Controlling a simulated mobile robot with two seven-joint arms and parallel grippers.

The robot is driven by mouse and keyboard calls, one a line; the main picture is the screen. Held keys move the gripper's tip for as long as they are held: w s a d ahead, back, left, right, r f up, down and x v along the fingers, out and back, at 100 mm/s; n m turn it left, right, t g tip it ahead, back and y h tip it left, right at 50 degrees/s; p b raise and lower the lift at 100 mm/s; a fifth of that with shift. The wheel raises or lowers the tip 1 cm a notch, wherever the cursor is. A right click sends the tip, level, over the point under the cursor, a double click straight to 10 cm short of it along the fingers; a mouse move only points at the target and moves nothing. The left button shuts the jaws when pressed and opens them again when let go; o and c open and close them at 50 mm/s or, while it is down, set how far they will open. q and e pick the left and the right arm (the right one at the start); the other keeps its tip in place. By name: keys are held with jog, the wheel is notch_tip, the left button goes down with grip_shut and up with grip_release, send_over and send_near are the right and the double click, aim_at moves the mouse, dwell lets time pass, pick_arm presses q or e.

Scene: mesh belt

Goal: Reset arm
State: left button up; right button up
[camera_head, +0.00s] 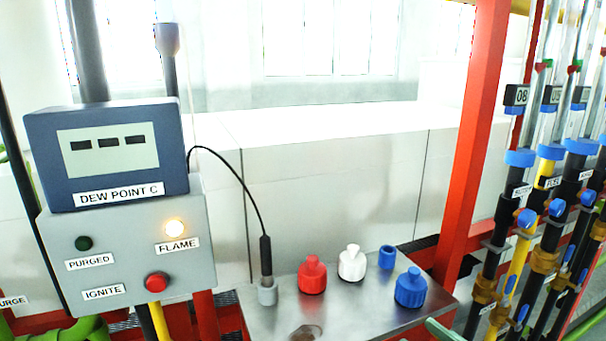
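Neither of my grippers shows in the head view, and no arm of mine can be made out. A grey control box (128,262) stands at the left. It carries a dark PURGED lamp (84,243), a lit FLAME lamp (174,228) and a red IGNITE button (157,282). A blue DEW POINT C display (108,152) sits on top and shows dashes.
A metal shelf (350,306) holds a red cap (312,275), a white cap (352,263), two blue pieces (410,288) and a cabled probe (266,262). A red post (470,150) and several valved pipes (520,240) stand at the right.

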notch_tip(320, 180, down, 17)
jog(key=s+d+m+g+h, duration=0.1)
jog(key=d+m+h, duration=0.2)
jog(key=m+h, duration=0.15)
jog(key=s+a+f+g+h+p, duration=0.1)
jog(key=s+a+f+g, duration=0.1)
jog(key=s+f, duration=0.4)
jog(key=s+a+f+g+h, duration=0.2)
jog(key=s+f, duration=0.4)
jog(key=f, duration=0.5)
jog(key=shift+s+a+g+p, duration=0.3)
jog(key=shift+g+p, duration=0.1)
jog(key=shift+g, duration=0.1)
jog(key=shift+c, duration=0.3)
